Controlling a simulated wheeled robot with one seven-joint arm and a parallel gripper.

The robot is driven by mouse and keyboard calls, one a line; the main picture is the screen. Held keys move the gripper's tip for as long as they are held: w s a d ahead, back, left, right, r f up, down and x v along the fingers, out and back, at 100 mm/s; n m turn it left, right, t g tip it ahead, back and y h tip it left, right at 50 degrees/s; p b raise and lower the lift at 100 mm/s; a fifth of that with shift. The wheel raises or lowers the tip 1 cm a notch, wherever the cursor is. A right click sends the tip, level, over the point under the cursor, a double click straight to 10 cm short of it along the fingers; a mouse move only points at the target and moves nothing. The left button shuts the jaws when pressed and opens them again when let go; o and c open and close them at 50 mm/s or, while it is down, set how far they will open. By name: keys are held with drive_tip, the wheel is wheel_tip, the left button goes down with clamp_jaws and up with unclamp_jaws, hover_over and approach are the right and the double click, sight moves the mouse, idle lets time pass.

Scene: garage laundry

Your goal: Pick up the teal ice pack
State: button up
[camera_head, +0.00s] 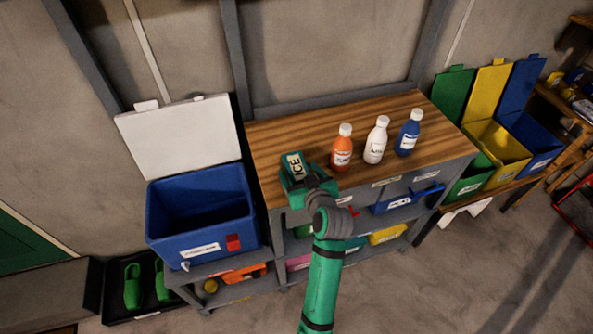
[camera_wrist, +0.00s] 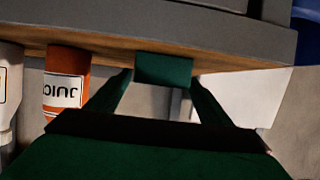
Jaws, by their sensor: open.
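The teal ice pack (camera_head: 293,164), marked "ICE" on a pale label, sits near the left front of the wooden counter (camera_head: 272,136). In the wrist view, which is upside down, its dark teal side (camera_wrist: 163,70) shows between the fingertips. My gripper (camera_head: 297,172) is at the ice pack on its near side. It is open, with one finger toward each side of the pack in the wrist view (camera_wrist: 161,82). I cannot tell whether the fingers touch it. My gripper hides the pack's near part in the head view.
Orange (camera_head: 342,150), white (camera_head: 376,142) and blue (camera_head: 408,134) bottles stand right of the pack. A blue cooler (camera_head: 203,215) with its white lid (camera_head: 180,137) open stands left. Green, yellow and blue bins (camera_head: 500,140) stand at right. Shelves with small containers lie below the counter.

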sight(299, 171)
drive_tip(key=shift+x, duration=1.5)
drive_tip(key=shift+d, duration=0.1)
drive_tip(key=c, duration=1.3)
